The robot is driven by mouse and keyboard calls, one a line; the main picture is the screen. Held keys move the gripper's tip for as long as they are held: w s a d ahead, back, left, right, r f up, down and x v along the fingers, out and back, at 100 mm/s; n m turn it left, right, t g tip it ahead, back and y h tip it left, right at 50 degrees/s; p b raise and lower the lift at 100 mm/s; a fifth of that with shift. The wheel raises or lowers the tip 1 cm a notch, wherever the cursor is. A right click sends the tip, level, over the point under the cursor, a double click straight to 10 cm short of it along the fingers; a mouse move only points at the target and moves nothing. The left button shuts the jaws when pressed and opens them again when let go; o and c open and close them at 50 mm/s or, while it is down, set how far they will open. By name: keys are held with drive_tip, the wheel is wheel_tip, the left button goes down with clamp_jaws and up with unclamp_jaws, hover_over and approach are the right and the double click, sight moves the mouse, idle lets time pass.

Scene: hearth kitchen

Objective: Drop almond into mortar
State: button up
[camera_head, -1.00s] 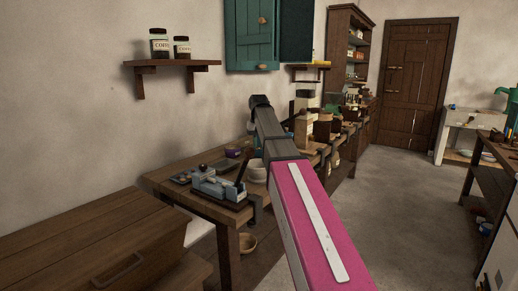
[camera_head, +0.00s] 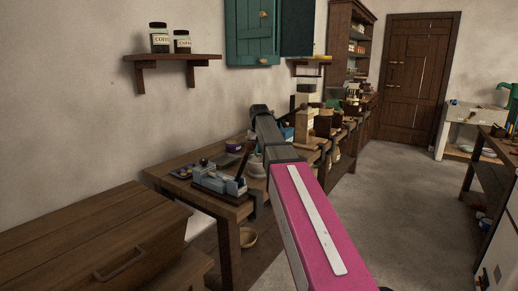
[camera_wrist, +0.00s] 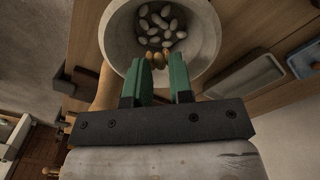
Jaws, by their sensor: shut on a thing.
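In the wrist view, my gripper (camera_wrist: 160,64) is shut on a small yellow-brown almond (camera_wrist: 159,61) between its green fingertips. Other small brown bits show right beside it, and I cannot tell whether they are in the grip too. The fingertips overlap the near part of the mouth of a pale round bowl, which looks like the mortar (camera_wrist: 111,36). Several whitish oval pieces (camera_wrist: 164,24) lie inside it. The fingertips' height over the bowl is unclear. In the head view, my arm hides the gripper and most of the pale bowl (camera_head: 256,169).
The bowl stands on a wooden bench (camera_head: 228,212) along the wall. A grey-blue device (camera_head: 218,183) sits to its left. Beyond are several jars and boxes (camera_head: 305,120). In the wrist view, a blue-grey tray (camera_wrist: 258,72) lies right of the bowl. The floor (camera_head: 400,215) on the right is clear.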

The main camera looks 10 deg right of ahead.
drive_tip(key=o, duration=0.7)
drive_tip(key=shift+o, duration=0.2)
wheel_tip(320, 180, up, 9)
idle(0.9)
